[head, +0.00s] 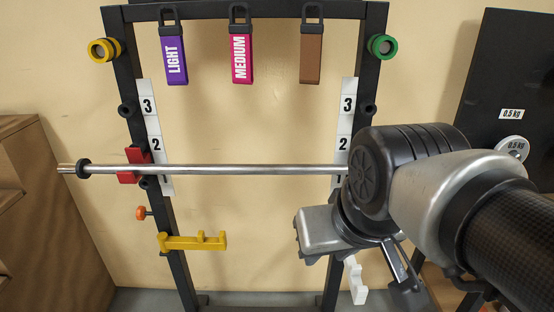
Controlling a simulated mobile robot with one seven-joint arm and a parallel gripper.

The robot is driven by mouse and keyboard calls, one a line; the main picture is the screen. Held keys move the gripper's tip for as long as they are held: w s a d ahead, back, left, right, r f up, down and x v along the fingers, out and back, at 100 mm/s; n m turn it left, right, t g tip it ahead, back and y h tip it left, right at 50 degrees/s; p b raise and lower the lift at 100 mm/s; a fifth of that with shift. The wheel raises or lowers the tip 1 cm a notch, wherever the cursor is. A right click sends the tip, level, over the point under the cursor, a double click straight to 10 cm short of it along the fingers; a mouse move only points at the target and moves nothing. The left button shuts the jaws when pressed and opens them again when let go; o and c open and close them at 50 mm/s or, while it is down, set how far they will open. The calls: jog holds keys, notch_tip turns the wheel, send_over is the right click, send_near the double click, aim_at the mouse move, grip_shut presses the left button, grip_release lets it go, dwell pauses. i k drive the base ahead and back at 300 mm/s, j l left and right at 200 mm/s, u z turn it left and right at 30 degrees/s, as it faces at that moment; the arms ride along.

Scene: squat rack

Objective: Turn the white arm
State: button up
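The white arm (355,281) shows low on the right post of the dark rack. It is a short white piece with a hooked lower end, and its upper part is hidden behind my gripper. My gripper (403,272) is in front of the right post, with its visible finger parts just right of the white arm in the picture. I cannot tell whether it touches the white arm, or whether its fingers are apart or closed. A similar yellow arm (195,242) sticks out to the right from the left post.
A steel bar (220,169) crosses the rack, with a red holder (130,166) at its left. An orange knob (142,213) sits below. Purple, pink and brown bands hang above. A wooden box (50,230) stands left; a black board (505,80) stands right.

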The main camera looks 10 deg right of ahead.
aim_at(359, 292)
jog(key=k+l+u, duration=0.15)
jog(key=l, duration=0.25)
jog(key=k+l+u, duration=0.1)
jog(key=l, duration=0.35)
jog(key=k+l+u, duration=0.15)
jog(key=l, duration=0.25)
jog(key=k+l+u, duration=0.15)
jog(key=l, duration=0.25)
jog(key=k+l+u, duration=0.15)
jog(key=l, duration=0.2)
jog(key=k, duration=0.45)
jog(key=i+j, duration=0.25)
jog(key=i, duration=0.15)
jog(key=i+j+u, duration=0.1)
jog(key=i+j, duration=0.15)
jog(key=i, duration=0.2)
jog(key=i+l, duration=0.15)
jog(key=j, duration=0.2)
